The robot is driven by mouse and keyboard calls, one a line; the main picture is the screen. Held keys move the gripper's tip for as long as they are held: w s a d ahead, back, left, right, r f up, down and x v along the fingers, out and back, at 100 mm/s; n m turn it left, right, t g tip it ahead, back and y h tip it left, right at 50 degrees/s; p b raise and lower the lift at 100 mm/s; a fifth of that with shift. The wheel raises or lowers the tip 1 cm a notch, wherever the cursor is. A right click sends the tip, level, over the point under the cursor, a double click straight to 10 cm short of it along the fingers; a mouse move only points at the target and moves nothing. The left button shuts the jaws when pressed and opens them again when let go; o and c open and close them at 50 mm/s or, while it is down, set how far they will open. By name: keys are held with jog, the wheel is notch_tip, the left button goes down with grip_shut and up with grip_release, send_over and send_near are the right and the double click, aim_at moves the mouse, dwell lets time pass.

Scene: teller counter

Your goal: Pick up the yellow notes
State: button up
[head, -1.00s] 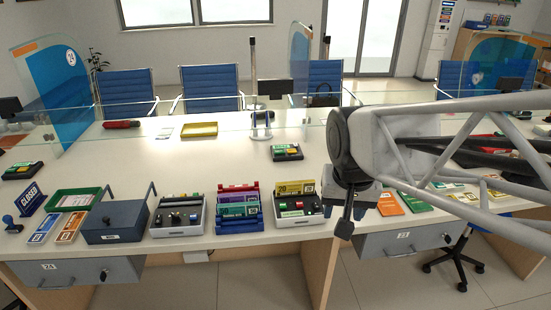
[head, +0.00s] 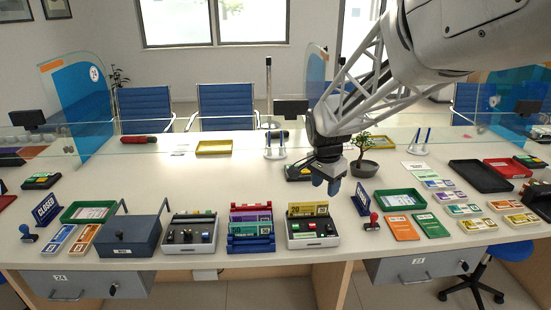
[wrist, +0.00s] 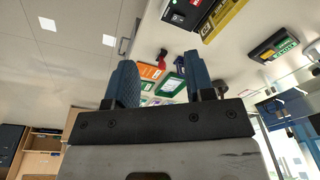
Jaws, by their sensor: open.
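Upright yellow notes marked 20 (head: 308,209) stand in the back of a white note machine (head: 313,241) near the counter's front edge. They also show at the top of the wrist view (wrist: 224,18). Flat yellow-banded bundles (head: 478,224) lie at the right end of the counter. My gripper (head: 328,185) is above the counter, slightly right of and beyond the upright notes, apart from them. Its blue fingers also show in the wrist view (wrist: 160,78), spread with nothing held between them.
A blue note rack (head: 251,244) and a second machine (head: 190,232) stand left of the notes. A red-handled stamp (head: 373,222) is to their right. A potted plant (head: 363,165) and a small dark device (head: 298,172) stand behind. A glass screen crosses the counter.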

jog(key=w+f+m, duration=0.3)
jog(key=w+f, duration=0.4)
jog(key=w, duration=0.3)
jog(key=m+g, duration=0.1)
jog(key=m, duration=0.3)
send_over(309, 203)
jog(key=f, duration=0.8)
jog(key=shift+w+a+f, duration=0.2)
jog(key=shift+a, duration=0.15)
jog(key=shift+d+f, duration=0.2)
jog(key=shift+f, duration=1.1)
jog(key=shift+s+d+f, duration=0.1)
jog(key=shift+d+f, duration=0.05)
jog(key=shift+f, duration=1.15)
jog(key=shift+s+d+f, duration=0.1)
jog(key=shift+f, duration=1.2)
grip_shut()
